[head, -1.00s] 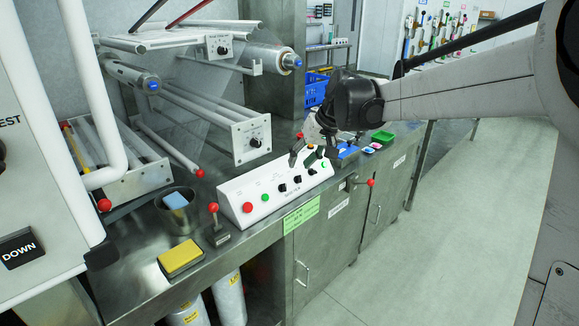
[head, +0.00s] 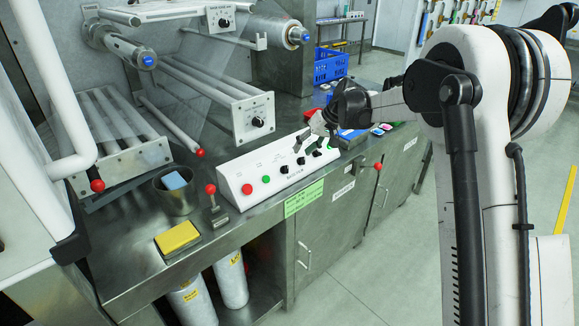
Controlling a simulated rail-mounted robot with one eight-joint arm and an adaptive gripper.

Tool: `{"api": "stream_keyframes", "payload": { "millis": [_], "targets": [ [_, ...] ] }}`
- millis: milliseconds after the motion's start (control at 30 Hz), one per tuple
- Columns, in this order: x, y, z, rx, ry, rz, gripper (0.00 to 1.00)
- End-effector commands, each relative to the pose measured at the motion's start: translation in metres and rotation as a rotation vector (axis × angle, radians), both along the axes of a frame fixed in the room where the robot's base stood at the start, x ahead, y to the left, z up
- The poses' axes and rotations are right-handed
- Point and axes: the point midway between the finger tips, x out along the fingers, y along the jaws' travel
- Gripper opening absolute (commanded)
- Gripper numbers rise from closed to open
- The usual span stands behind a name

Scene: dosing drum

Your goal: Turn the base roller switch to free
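Two black rotary knobs sit on white roller end plates in the head view: an upper knob (head: 222,22) and a lower knob (head: 258,122). Their labels are too small to read with certainty, so I cannot tell which is the base roller switch or its setting. A white sloped control box (head: 262,172) on the bench carries a red button, a green button and several black switches. My gripper (head: 318,138) is above the right end of this box, its dark fingers apart and nothing visible between them. It hides part of that end; contact cannot be told.
A red-knobbed lever (head: 211,190), a steel cup with a blue sponge (head: 174,180) and a yellow pad (head: 178,238) stand on the front left bench. A red-tipped rod (head: 198,152) sticks out below the rollers. A blue crate (head: 330,66) is behind. The floor at right is clear.

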Motion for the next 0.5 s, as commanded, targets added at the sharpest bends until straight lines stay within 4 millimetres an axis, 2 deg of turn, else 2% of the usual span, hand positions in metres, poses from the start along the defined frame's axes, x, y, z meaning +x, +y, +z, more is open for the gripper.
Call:
{"api": "stream_keyframes", "payload": {
  "millis": [300,500],
  "targets": [
    [0.011,0.031,-0.051,-0.001,0.000,0.001,0.28],
    [0.016,0.046,-0.075,0.000,-0.001,0.001,0.28]
  ]
}}
